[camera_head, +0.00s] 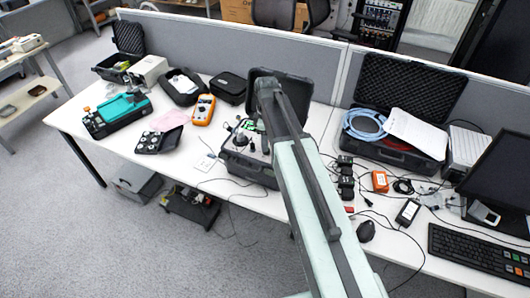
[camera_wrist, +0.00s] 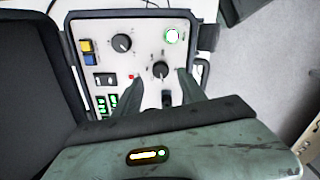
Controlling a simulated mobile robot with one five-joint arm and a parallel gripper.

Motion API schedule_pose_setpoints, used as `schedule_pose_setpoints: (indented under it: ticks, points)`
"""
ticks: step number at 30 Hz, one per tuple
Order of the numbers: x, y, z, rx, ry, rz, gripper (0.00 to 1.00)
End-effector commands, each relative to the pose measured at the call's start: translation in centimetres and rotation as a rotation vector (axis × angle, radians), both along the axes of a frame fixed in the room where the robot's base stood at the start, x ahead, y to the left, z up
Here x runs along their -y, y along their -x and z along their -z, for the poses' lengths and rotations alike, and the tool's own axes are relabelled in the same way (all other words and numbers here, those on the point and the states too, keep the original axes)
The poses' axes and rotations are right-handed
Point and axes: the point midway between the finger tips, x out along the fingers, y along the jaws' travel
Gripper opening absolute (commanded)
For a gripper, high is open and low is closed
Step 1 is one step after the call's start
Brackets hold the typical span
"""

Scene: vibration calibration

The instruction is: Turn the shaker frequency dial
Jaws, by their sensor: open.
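The shaker unit is a case with an open lid (camera_head: 285,92) on the table in the head view; my arm covers part of it. In the wrist view its pale control panel (camera_wrist: 143,58) shows two black dials. One dial (camera_wrist: 160,70) is near the panel's middle, between my fingertips; the other dial (camera_wrist: 121,43) is at upper left. I cannot read the labels, so I cannot tell which sets frequency. My gripper (camera_wrist: 159,75) is open over the panel, its fingers on either side of the middle dial. Contact cannot be told.
An orange multimeter (camera_head: 203,109) stands left of the case. An open case with a blue hose (camera_head: 362,123) is at right.

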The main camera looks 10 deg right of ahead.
Motion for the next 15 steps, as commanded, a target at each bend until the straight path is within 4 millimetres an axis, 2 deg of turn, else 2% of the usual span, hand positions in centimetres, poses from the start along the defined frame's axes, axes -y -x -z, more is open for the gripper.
schedule_pose_setpoints:
  ticks: [1,5,14,15]
  points:
    - [0.0,0.0,2.0,0.000,0.000,0.001,0.48]
    - [0.0,0.0,3.7,0.000,0.000,0.001,0.48]
    - [0.0,0.0,3.8,0.000,0.000,0.002,0.48]
    - [0.1,0.0,3.8,0.000,0.000,0.002,0.43]
